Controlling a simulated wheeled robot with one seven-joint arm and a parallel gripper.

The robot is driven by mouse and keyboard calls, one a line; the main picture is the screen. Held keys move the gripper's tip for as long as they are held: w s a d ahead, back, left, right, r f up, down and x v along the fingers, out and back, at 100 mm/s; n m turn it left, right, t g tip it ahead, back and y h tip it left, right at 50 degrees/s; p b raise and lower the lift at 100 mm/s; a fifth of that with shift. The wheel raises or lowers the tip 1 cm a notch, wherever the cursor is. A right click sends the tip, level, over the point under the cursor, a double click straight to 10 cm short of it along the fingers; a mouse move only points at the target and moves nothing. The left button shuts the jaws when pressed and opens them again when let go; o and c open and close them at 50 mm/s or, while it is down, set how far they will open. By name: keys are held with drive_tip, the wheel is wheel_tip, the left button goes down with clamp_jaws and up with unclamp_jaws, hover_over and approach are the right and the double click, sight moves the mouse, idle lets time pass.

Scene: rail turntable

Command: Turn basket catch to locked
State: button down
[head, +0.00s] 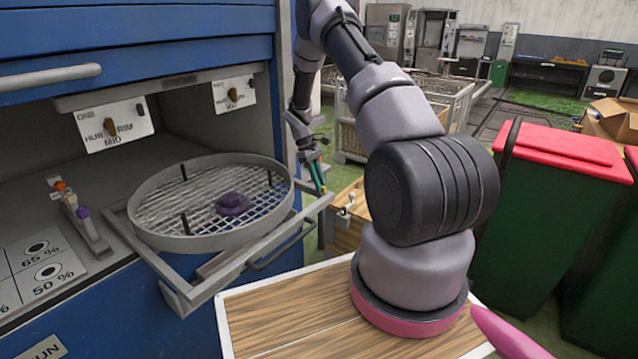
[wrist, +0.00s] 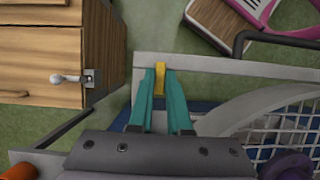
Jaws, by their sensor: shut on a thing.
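The catch is a small yellow tab (wrist: 159,74) at the grey drawer frame's rail (wrist: 205,66) in the wrist view. My gripper (wrist: 159,80) has its teal fingers closed on the tab from both sides. The tab lies in line with the fingers, across the rail; whether this is locked cannot be told. In the head view my gripper (head: 318,178) is at the outer right corner of the pulled-out drawer frame (head: 240,262), and the tab is hidden. The round mesh basket (head: 277,205) sits in the frame with a purple lump (head: 232,203) inside.
A blue cabinet (head: 120,310) with knob panels (head: 115,124) stands at left. A wooden cabinet with a metal latch (wrist: 66,78) is close to my gripper. Green bins with a red lid (head: 560,148) stand at right. Green floor shows between them.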

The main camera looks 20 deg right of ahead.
idle(0.3)
drive_tip(key=c, duration=0.9)
unclamp_jaws()
drive_tip(key=shift+o, duration=0.2)
drive_tip(key=v, duration=1)
drive_tip(key=shift+w+r, duration=0.2)
drive_tip(key=shift+r, duration=0.15)
drive_tip(key=shift+a+r, duration=0.1)
